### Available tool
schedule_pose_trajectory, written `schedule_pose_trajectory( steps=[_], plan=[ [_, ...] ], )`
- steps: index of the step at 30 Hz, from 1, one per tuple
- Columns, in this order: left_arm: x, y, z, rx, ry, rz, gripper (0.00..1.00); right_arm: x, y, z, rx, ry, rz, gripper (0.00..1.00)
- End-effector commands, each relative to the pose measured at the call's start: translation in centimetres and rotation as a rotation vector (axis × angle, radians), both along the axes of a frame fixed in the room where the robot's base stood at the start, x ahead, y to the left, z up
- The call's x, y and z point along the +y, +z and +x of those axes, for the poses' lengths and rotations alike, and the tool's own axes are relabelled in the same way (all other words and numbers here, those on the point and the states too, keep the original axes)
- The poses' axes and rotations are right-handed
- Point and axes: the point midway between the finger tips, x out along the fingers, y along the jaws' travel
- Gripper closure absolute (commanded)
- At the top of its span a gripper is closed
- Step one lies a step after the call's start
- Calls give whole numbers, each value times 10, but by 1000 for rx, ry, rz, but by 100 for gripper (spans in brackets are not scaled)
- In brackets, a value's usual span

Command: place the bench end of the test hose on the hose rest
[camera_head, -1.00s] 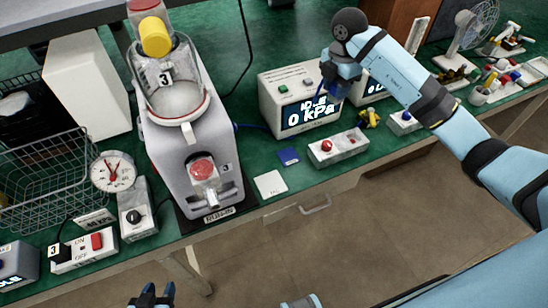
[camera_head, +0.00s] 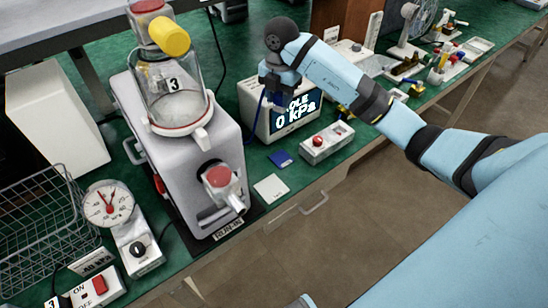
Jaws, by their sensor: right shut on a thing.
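My right gripper (camera_head: 277,98) points down in front of the kPa display box (camera_head: 296,112). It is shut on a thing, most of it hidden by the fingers. The blue test hose (camera_head: 257,118) runs up from beside the canister pump (camera_head: 180,150) to this gripper, so the held thing appears to be its bench end. The gripper hides part of the display. I cannot make out the hose rest for certain. My left gripper is out of view.
A small box with a red button (camera_head: 327,142), a blue card (camera_head: 281,158) and a white card (camera_head: 271,188) lie near the bench's front edge. A dial gauge (camera_head: 108,204) and a wire basket (camera_head: 40,215) are at left. A fan (camera_head: 418,20) stands at back right.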

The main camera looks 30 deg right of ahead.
Motion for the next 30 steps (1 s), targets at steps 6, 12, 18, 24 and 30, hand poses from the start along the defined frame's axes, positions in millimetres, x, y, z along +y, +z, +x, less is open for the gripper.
schedule_pose_trajectory(
  steps=[6,12,18,24,30],
  plan=[
    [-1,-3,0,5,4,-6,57,0,-51,-2,8,-1,0,89],
    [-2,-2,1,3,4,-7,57,0,-104,-1,7,-2,2,89],
    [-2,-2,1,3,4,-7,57,0,-143,-1,4,-2,0,89],
    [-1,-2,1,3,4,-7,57,0,-157,-1,2,-1,0,89],
    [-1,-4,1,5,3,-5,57,0,-185,-1,5,-1,1,89]
  ],
)
